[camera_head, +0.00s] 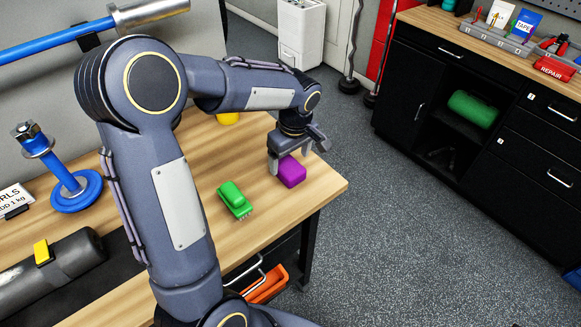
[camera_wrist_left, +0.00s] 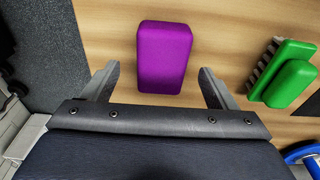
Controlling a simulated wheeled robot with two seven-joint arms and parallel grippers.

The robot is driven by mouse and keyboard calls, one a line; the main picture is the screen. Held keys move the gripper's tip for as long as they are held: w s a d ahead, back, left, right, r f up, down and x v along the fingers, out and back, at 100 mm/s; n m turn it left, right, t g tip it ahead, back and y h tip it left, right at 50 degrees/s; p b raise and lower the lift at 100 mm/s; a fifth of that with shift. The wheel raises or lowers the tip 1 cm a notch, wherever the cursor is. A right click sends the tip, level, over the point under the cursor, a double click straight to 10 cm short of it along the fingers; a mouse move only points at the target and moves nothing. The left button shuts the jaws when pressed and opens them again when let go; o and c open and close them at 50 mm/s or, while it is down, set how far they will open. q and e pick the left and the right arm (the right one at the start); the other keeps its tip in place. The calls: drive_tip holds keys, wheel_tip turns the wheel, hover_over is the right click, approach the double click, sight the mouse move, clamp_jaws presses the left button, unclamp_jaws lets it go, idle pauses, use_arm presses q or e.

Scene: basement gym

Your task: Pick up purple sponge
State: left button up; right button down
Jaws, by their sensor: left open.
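The purple sponge (camera_head: 292,172) lies on the wooden table (camera_head: 262,212) near its right corner. My left gripper (camera_head: 290,157) is above and behind the sponge, pointing down at it. In the left wrist view the sponge (camera_wrist_left: 164,57) shows whole, ahead of and between the two spread fingers (camera_wrist_left: 160,85). A gap shows between each finger and the sponge's sides, so the gripper is open and empty. I cannot tell the exact height of the fingers over the table. My right gripper is in neither view.
A green brush (camera_head: 235,198) lies on the table left of the sponge; it also shows in the wrist view (camera_wrist_left: 290,82). An orange bin (camera_head: 268,285) is below the table edge.

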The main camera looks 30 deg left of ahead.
sight(288, 164)
use_arm(q)
drive_tip(key=shift+a+f, duration=0.2)
drive_tip(key=shift+f, duration=0.8)
drive_tip(key=shift+a+f, duration=0.2)
drive_tip(key=shift+f, duration=0.75)
drive_tip(key=c, duration=1.1)
drive_tip(key=shift+o, duration=0.2)
drive_tip(key=shift+r, duration=0.6)
wheel_tip(288, 164, up, 3)
drive_tip(key=shift+s+d+f, duration=0.1)
drive_tip(key=shift+s+f, duration=0.05)
drive_tip(key=shift+f, duration=0.05)
drive_tip(key=s+d+r+b, duration=0.1)
drive_tip(key=s+d+r, duration=0.2)
drive_tip(key=s+r, duration=0.6)
drive_tip(key=s, duration=0.4)
drive_tip(key=shift+s+d+b, duration=0.15)
drive_tip(key=shift+d+b, duration=0.05)
drive_tip(key=shift+b, duration=0.1)
drive_tip(key=shift+r, duration=0.1)
